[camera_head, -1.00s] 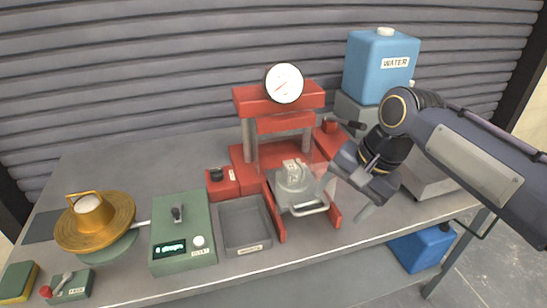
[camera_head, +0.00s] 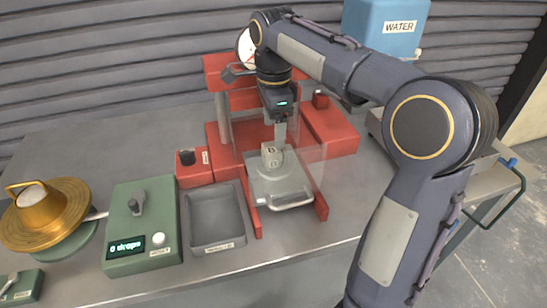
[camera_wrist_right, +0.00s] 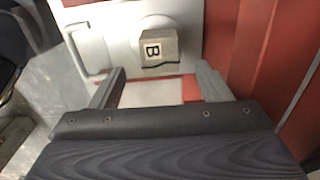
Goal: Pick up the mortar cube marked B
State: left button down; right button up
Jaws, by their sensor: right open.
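The mortar cube marked B (camera_head: 271,154) is a small grey block on the pale plate (camera_head: 292,187) of the red press. In the right wrist view the cube (camera_wrist_right: 158,48) shows its B label, and it lies just beyond the fingertips, roughly centred between them. My right gripper (camera_head: 279,136) points down close to the cube in the head view, its fingers partly hard to make out. In the right wrist view my right gripper (camera_wrist_right: 161,72) is open, with nothing between the fingers. My left gripper is in neither view.
The red press (camera_head: 222,125) stands around the cube, with a clear panel at its right. A grey tray (camera_head: 216,220), a green device (camera_head: 140,225) and a brass flow table (camera_head: 60,210) stand to the left. A blue water container (camera_head: 392,25) stands behind my right arm.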

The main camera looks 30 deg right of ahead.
aim_at(274, 149)
notch_tip(274, 149, down, 7)
jog(key=shift+f+b, duration=0.1)
jog(key=shift+b, duration=0.5)
jog(key=c, duration=1.2)
jog(key=shift+r, duration=0.25)
jog(key=shift+c, duration=0.2)
